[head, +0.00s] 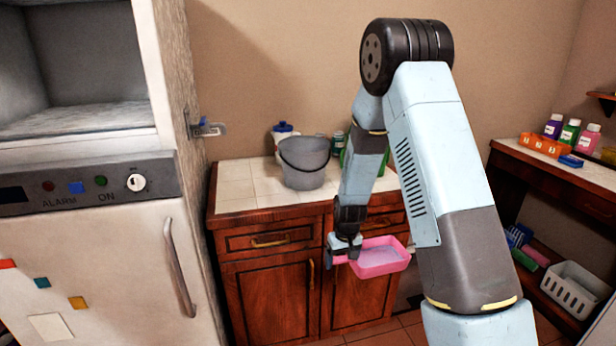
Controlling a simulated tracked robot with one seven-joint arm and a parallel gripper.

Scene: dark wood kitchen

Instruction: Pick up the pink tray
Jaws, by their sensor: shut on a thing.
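The pink tray (384,268) is in the middle of the head view, in front of the wooden cabinet and below its countertop. It looks like a shallow pink box with a paler inside. My gripper (343,254) is shut on the left end of the pink tray and holds it in the air. The fingertips are small in this view, and their exact contact with the tray is hard to make out.
A grey bucket (304,163) stands on the tiled counter (237,186) behind. A white appliance (110,270) fills the left. At right, a dark shelf unit holds an orange tray (543,145), bottles and a white basket (574,289).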

